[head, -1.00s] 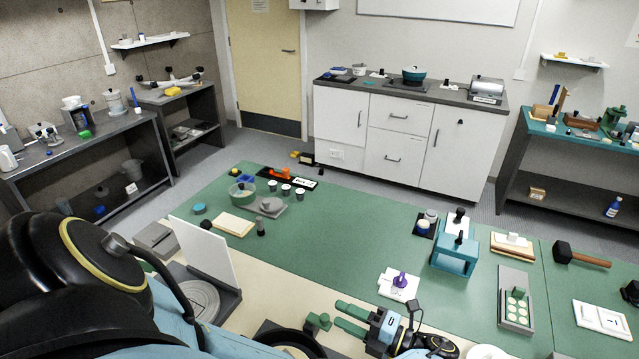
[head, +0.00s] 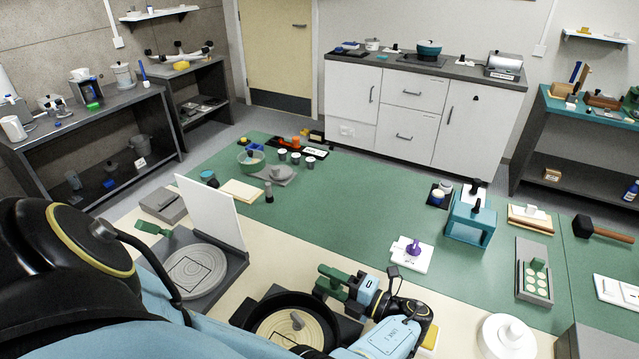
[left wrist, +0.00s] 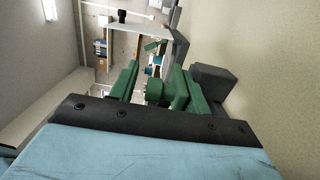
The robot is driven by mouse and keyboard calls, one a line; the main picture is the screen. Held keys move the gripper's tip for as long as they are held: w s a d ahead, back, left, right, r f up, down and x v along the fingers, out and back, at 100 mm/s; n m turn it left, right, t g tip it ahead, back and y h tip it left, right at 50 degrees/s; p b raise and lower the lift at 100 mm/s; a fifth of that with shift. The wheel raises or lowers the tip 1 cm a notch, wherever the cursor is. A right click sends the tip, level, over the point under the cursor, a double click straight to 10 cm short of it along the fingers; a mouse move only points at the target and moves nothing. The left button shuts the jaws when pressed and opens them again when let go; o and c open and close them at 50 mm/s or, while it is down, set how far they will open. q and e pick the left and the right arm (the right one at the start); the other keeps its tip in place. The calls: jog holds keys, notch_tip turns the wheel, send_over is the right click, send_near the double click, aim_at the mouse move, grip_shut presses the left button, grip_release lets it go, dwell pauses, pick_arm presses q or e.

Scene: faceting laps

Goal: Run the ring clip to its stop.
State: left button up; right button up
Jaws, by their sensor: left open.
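A black ring (head: 243,317) surrounds a round beige disc (head: 275,328) at the front of the table in the head view. My left gripper (head: 326,281) is open just right of and behind this ring, its green fingers pointing left. In the left wrist view a green knob (left wrist: 155,89), apparently the ring clip's tab, shows between the two open fingers. I cannot tell whether either finger touches it. A dark grey block (left wrist: 211,81) lies just right of the fingers there. The clip's stop cannot be made out. My right gripper is out of view.
A grey ringed disc (head: 190,270) with a white upright panel (head: 211,213) stands to the left; a green tab (head: 152,229) is behind it. A white knobbed disc (head: 507,337) stands to the right. The green mat's middle (head: 340,205) is clear.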

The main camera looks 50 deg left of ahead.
pick_arm(q)
jog(key=shift+a, duration=0.35)
